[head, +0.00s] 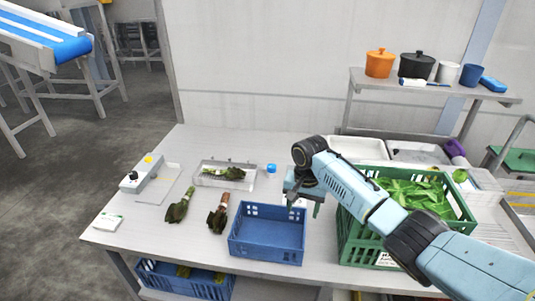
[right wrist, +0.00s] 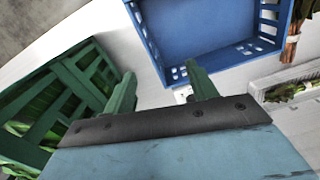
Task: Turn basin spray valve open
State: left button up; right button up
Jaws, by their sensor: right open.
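No part is clearly recognisable as the basin spray valve. A small blue cap-like piece (head: 271,168) stands on the table beside a shallow clear tray (head: 208,181) with greens in it. Two basins, a white one (head: 357,148) and a grey one (head: 415,152), sit at the back right, partly hidden by my right arm and a green crate. My right gripper (head: 304,204) points down above the table, between the blue crate and the green crate. Its two green fingers are apart and empty in the right wrist view (right wrist: 161,90). My left gripper does not show.
A blue crate (head: 267,248) stands at the front and a green crate (head: 358,244) full of leaves at right. Loose greens (head: 178,207) and a scale-like box with a black knob (head: 143,173) lie left. A shelf (head: 440,87) holds pots.

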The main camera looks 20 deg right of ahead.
aim_at(272, 168)
jog(key=z, duration=0.1)
jog(key=i, duration=1.1)
jog(key=u, duration=0.1)
